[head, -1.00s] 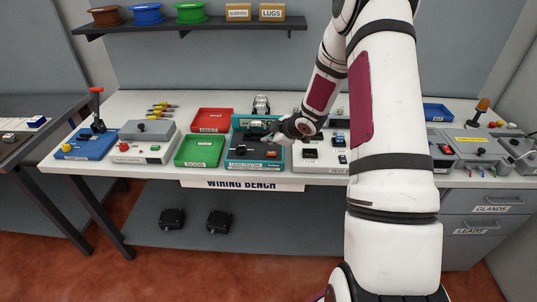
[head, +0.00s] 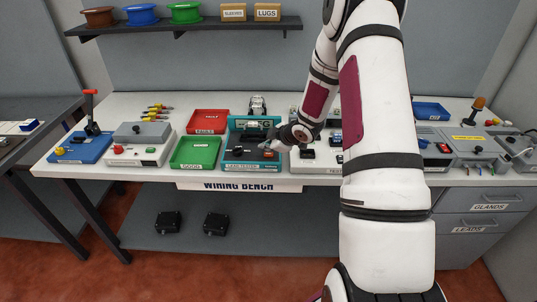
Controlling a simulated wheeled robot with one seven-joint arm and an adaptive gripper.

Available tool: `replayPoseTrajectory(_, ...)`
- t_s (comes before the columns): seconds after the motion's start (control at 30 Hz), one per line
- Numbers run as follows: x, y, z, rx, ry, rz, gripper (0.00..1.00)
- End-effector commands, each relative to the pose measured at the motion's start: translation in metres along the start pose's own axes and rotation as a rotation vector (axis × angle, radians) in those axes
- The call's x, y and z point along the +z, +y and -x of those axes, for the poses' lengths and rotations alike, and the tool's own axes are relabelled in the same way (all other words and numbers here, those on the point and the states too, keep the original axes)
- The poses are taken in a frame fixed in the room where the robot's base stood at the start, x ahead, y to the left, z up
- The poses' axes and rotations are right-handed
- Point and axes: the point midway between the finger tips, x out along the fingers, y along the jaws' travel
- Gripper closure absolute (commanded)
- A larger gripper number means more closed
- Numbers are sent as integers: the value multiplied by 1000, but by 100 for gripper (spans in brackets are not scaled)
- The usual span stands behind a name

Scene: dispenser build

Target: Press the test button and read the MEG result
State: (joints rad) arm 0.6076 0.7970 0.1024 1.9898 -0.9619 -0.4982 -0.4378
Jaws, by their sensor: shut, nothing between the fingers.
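The teal lead tester (head: 228,163) stands on the wiring bench, between the green tray and my arm. My gripper (head: 266,147) is shut and empty over the right front part of the tester. I cannot tell whether its tip touches the tester. The test button is not clearly visible; a small orange-red spot shows by the fingertips. No MEG reading can be made out at this size.
A green GOOD tray (head: 195,153) and a red FAULT tray (head: 208,122) lie left of the tester. A grey-white machine (head: 143,144) and a blue lever press (head: 80,148) stand further left. My arm hides part of the bench to the right.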

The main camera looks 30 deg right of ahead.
Motion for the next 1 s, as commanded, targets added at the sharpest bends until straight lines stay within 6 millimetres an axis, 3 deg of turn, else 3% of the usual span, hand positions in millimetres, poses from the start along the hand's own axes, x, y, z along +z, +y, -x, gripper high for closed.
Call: replayPoseTrajectory(1.0,4,-4,-6,-1,1,0,100)
